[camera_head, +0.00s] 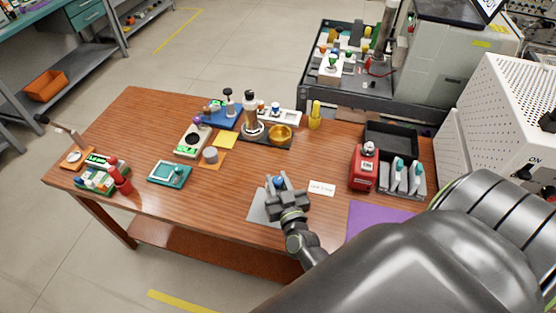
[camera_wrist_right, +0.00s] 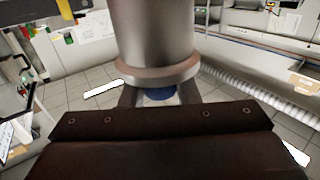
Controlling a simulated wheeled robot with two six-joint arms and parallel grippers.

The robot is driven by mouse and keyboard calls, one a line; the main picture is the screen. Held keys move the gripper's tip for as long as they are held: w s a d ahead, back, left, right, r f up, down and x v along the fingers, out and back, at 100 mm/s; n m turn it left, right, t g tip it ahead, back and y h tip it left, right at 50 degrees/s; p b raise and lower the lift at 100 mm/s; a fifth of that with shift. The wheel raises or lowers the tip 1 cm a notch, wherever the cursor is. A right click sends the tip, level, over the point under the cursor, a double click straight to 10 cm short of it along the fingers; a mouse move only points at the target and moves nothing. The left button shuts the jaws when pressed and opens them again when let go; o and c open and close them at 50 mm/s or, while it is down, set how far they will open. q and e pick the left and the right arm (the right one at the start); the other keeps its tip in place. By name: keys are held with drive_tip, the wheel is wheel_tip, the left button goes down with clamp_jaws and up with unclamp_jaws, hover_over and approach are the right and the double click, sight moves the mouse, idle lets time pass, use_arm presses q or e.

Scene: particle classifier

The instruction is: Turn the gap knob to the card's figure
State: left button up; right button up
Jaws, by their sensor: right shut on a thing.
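My right gripper (camera_head: 281,184) reaches down over a grey mat (camera_head: 261,208) near the table's front edge. It is shut on a small part that I take to be the gap knob; the gripper mostly hides it. Something blue (camera_head: 278,181) shows between the fingers, and blue also shows low in the middle of the wrist view (camera_wrist_right: 158,93). A grey metal cylinder with a flange (camera_wrist_right: 157,40) fills the upper middle of the wrist view. The knob's scale and setting are hidden. A white card (camera_head: 322,188) lies right of the gripper; its print is too small to read surely. My left gripper is out of view.
A red container (camera_head: 364,168) and a grey rack of bottles (camera_head: 420,184) stand at the right, above a purple mat (camera_head: 374,217). A metal column (camera_head: 250,112) and gold bowl (camera_head: 280,134) stand behind. A teal scale (camera_head: 170,173) is at the left. Wood left of the grey mat is clear.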

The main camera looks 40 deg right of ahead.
drive_tip(key=shift+f, duration=0.1)
idle(0.3)
drive_tip(key=o, duration=0.9)
drive_tip(key=shift+o, duration=0.2)
